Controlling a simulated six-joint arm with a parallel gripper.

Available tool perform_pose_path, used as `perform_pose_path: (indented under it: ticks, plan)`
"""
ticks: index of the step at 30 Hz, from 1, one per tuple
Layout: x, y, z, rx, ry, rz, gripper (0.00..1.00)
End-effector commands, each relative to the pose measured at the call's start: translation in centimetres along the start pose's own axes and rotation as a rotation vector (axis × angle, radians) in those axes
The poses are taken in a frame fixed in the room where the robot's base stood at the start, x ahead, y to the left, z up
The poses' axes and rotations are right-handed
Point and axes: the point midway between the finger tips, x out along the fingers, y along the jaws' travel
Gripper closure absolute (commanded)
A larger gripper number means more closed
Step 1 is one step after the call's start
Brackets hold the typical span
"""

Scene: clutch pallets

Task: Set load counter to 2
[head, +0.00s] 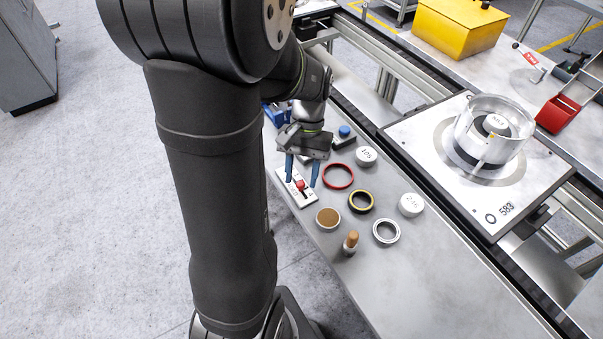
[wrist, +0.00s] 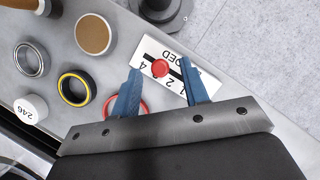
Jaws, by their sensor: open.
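The load counter is a white plate (head: 284,184) on the near left part of the bench, with a dark slot, printed numbers and a red knob (head: 300,185). In the wrist view the plate (wrist: 203,75) reads "...DED", with 4, 2 and 1 legible along the slot. The red knob (wrist: 160,68) sits between the 4 and the 2, nearer the 4; any mark beside it is hidden. My gripper (head: 301,182) is open above the plate. Its blue fingers (wrist: 163,72) stand either side of the knob with gaps; contact is not visible.
Close by lie a red ring (head: 338,176), a yellow-black ring (head: 361,202), a silver ring (head: 386,232), a brown-topped disc (head: 328,218), a wooden-handled stamp (head: 351,242) and white discs (head: 411,205). A pallet (head: 535,180) with a clear cylinder stands at the right.

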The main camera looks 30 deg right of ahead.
Motion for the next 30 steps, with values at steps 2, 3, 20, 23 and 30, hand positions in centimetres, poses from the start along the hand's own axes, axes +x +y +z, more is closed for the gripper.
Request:
perform_pose_path:
  ticks: [2, 3, 20, 23, 30]
  plan:
    - [0.4, 0.0, 0.0, 0.000, 0.001, 0.000, 0.59]
    - [0.4, 0.0, 0.0, 0.000, 0.001, 0.000, 0.59]
    - [0.5, 0.0, 0.0, 0.000, 0.001, 0.000, 1.00]
    - [0.4, -0.1, -0.2, -0.001, 0.001, 0.000, 1.00]
    - [-0.1, -1.6, -1.5, -0.002, -0.001, 0.001, 1.00]
